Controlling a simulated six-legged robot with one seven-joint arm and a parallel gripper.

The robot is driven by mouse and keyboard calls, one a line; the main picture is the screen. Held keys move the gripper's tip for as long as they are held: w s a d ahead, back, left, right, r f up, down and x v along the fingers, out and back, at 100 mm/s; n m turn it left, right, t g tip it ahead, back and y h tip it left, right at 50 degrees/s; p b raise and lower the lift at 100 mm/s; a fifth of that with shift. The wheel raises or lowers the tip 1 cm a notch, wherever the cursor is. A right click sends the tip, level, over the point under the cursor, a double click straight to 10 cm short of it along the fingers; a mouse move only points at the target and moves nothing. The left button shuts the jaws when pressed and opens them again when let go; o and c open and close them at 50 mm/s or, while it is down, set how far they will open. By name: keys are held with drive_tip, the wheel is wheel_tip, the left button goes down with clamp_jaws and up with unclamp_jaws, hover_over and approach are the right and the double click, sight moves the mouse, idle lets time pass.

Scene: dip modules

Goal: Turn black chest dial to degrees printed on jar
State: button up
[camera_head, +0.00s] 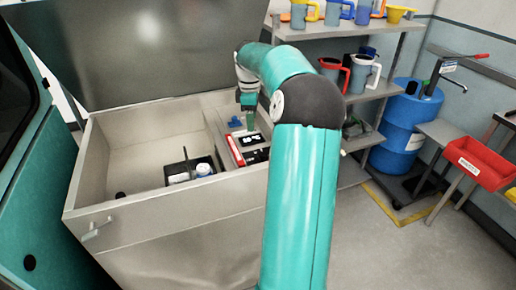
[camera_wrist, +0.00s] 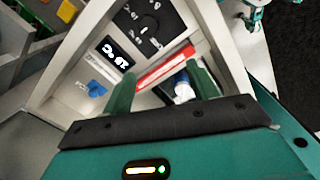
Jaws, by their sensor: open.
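An open grey chest (camera_head: 150,225) has a control panel along its right inner side. The panel's black dial plate (camera_wrist: 172,22) has white marks and lies at the top of the wrist view; the dial's setting is unclear. A black display (camera_wrist: 113,53) beside it shows white digits with °C, too small to read surely. My gripper (camera_wrist: 163,90) is open and empty above the panel, pointing down.
A red bar (camera_wrist: 165,68) runs along the panel, and a blue part (camera_wrist: 92,89) sits near the display. The raised lid (camera_head: 150,45) stands behind the chest. Shelves with mugs (camera_head: 361,72), a blue drum (camera_head: 402,130) and a red bin (camera_head: 480,160) are to the right.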

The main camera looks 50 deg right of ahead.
sight(263, 152)
drive_tip(key=d+f, duration=0.1)
drive_tip(key=f, duration=0.4)
drive_tip(key=s+d+f, duration=0.1)
drive_tip(key=f, duration=0.4)
drive_tip(key=d+f, duration=0.2)
drive_tip(key=f, duration=0.3)
drive_tip(key=shift+s+f, duration=0.15)
drive_tip(key=shift+s, duration=0.2)
drive_tip(key=shift+c, duration=0.5)
drive_tip(key=c, duration=0.9)
